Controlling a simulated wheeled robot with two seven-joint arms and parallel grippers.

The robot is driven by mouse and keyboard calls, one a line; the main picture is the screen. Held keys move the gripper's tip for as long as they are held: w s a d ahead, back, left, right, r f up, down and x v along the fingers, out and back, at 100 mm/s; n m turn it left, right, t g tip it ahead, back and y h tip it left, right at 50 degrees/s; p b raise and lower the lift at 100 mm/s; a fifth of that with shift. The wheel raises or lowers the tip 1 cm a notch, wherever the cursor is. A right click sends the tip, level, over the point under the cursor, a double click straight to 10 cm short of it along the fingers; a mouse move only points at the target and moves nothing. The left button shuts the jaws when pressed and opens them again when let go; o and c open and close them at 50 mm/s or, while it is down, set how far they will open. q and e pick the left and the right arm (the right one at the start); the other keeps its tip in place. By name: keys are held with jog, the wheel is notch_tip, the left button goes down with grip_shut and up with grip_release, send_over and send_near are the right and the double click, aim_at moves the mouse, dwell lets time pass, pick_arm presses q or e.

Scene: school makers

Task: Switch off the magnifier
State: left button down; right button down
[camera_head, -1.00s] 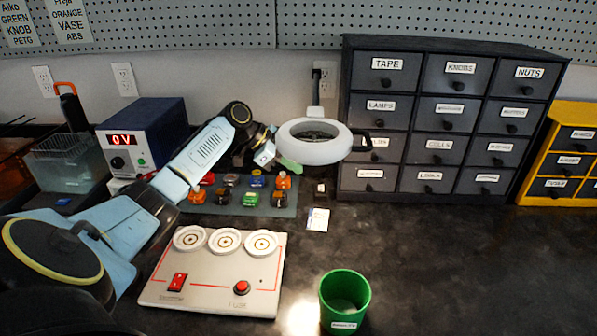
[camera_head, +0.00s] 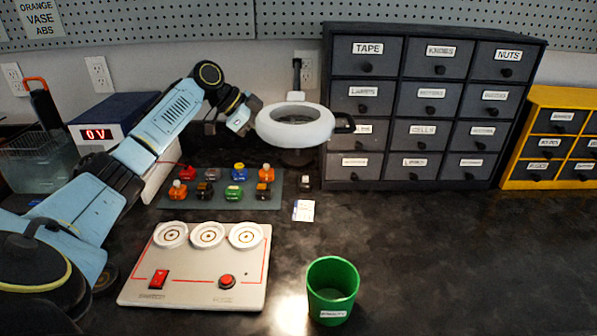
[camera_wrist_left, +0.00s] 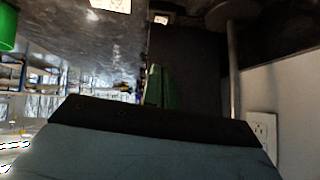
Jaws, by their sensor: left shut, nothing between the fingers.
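The magnifier (camera_head: 295,127) is a white ring lamp with a dark handle at its right, raised above the table at the back, left of the drawer cabinet. I cannot tell whether its light is on. In the left wrist view its pole (camera_wrist_left: 234,70) rises beside the gripper. My left gripper's green fingers (camera_wrist_left: 156,87) are shut and empty in that view. In the head view the gripper body (camera_head: 240,119) is at the ring's left edge, and the fingertips are hidden; I cannot tell whether they touch the ring. My right gripper is not in view.
A grey drawer cabinet (camera_head: 427,58) stands right of the magnifier. In front are a white panel with switches (camera_head: 190,283) and a green cup (camera_head: 332,290). The table at the right is clear.

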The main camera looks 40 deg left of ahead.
aim_at(305, 179)
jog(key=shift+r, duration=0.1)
